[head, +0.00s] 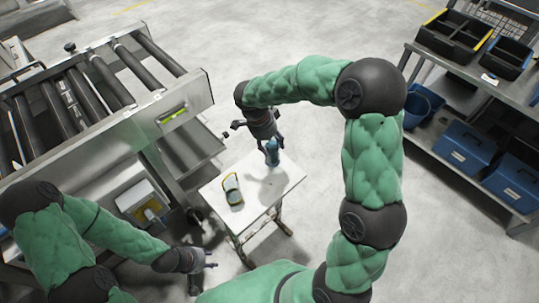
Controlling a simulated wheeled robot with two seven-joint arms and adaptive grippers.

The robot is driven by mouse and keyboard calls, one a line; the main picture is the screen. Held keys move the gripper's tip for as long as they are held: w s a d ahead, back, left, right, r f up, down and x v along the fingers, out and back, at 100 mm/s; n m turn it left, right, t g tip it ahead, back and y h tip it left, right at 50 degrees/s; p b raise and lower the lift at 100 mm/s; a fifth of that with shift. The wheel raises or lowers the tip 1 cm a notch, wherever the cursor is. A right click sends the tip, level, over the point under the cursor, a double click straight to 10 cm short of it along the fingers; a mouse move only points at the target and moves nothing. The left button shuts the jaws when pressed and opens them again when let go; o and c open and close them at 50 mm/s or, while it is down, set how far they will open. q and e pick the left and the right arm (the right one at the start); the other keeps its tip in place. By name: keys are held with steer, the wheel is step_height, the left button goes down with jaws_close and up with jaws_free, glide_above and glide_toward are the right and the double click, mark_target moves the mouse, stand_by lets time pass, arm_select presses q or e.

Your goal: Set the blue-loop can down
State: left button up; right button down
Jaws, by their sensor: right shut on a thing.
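The blue-loop can (272,158) is a small blue and grey shape at the far part of the white table (282,178). My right gripper (270,142) is shut on it from above and hides its top. A shadow falls on the table near it; I cannot tell whether its base touches the tabletop. A second can (232,188), pale with a yellow loop, is on the left part of the table, apart from the gripper. My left gripper (211,258) is empty, low and to the left of the table, with its fingers apart.
A roller conveyor machine (150,110) stands close on the left of the table. A grey shelf rack (455,95) with black trays (470,42), blue bins (466,145) and a blue bucket (420,104) stands at right. The table's right and front parts are bare.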

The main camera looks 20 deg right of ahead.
mark_target(271, 152)
step_height(271, 152, down, 5)
steer(key=shift+r+b, duration=0.1)
steer(key=shift+b, duration=0.75)
steer(key=shift+r, duration=0.1)
steer(key=c, duration=0.9)
jaws_free()
steer(key=o, duration=0.4)
steer(key=shift+o, duration=0.2)
